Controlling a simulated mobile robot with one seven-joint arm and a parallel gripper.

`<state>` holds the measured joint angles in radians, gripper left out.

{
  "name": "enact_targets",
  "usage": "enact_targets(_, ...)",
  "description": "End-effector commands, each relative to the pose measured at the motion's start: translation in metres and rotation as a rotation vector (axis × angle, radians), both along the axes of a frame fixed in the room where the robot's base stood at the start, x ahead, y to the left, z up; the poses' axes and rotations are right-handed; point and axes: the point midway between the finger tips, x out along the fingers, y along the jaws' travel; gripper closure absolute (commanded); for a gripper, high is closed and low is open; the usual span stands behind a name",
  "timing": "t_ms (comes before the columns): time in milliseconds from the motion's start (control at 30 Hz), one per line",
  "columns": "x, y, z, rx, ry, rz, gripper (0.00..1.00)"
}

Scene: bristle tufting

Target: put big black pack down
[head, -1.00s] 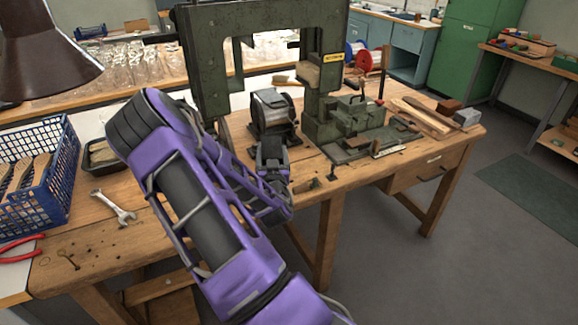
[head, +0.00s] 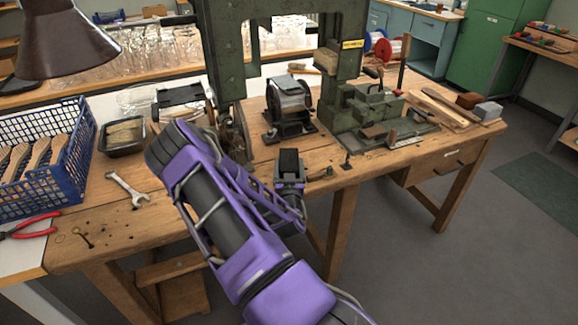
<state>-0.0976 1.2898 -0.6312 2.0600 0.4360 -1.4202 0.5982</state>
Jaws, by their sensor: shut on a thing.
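The big black pack (head: 290,160) appears as a small dark block at the end of my purple arm, in front of the bench motor. My gripper (head: 289,180) is at the near edge of the wooden bench and is shut on it. The fingertips are too small and dark to make out clearly. I cannot tell whether the pack touches the bench top.
The wooden bench (head: 400,172) carries a grey motor (head: 289,103), a green machine (head: 375,115), a wrench (head: 129,189), a dark tray (head: 122,136) and a blue crate (head: 72,178). A black-topped item (head: 182,98) stands behind my arm. Bare wood shows near the wrench.

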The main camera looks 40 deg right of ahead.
Motion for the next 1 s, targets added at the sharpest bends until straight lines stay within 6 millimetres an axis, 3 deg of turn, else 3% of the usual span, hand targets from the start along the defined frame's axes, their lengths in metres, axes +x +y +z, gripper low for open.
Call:
enact_targets(200, 0.000, 0.000, -0.004, -0.001, -0.001, -0.001, 0.90)
enact_targets(233, 0.000, 0.000, -0.003, -0.001, 0.001, 0.000, 0.19)
enact_targets(333, 0.000, 0.000, -0.003, -0.001, 0.001, 0.000, 0.01)
enact_targets(700, -0.002, 0.002, 0.001, 0.000, 0.001, 0.000, 0.00)
enact_targets(1000, -0.052, 0.037, -0.001, 0.001, 0.004, -0.001, 0.00)
